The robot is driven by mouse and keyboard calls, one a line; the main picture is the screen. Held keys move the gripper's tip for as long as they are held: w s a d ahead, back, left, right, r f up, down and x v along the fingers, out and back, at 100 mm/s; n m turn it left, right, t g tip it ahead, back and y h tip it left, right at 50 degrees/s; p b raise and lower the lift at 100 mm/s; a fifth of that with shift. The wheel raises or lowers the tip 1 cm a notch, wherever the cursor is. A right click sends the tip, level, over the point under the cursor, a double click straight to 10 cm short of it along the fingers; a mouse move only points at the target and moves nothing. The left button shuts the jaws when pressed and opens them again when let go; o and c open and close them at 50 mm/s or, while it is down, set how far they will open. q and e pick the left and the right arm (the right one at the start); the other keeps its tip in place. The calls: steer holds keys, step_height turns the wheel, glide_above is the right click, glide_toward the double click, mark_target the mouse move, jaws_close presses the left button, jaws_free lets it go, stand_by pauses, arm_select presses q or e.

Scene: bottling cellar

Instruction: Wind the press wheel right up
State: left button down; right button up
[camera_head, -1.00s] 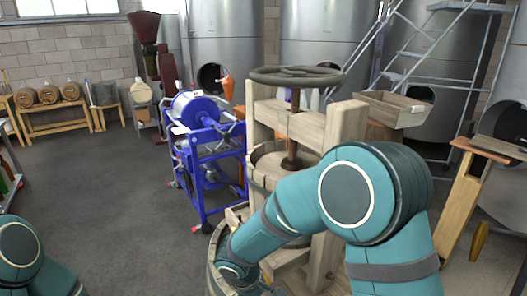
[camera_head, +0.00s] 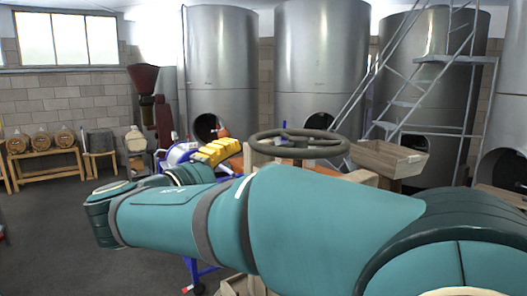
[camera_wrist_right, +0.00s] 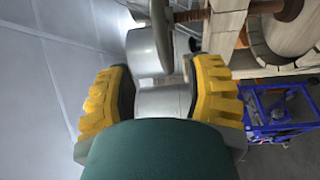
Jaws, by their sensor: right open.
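The press wheel (camera_head: 298,144) is a dark, spoked round handwheel lying flat on top of the wooden press. My right gripper (camera_head: 215,152), with yellow finger pads, is left of the wheel and apart from it, at about its height in the picture. In the right wrist view my gripper (camera_wrist_right: 165,100) is open, with nothing between its fingers. There the brown press screw (camera_wrist_right: 190,15) lies sideways near the top, with the wheel apparently edge-on beside it (camera_wrist_right: 162,35). My right arm hides most of the press. My left gripper is not in view.
A wooden box (camera_head: 388,160) stands right of the wheel. The blue machine (camera_head: 178,155) is behind my right forearm on the left. Large steel tanks (camera_head: 322,60) and a metal stair (camera_head: 420,90) stand behind. Open floor (camera_head: 50,225) lies at the left.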

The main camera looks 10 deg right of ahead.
mark_target(269, 153)
steer(key=p+x, duration=0.1)
steer(key=x, duration=1)
steer(key=shift+f, duration=0.1)
jaws_close()
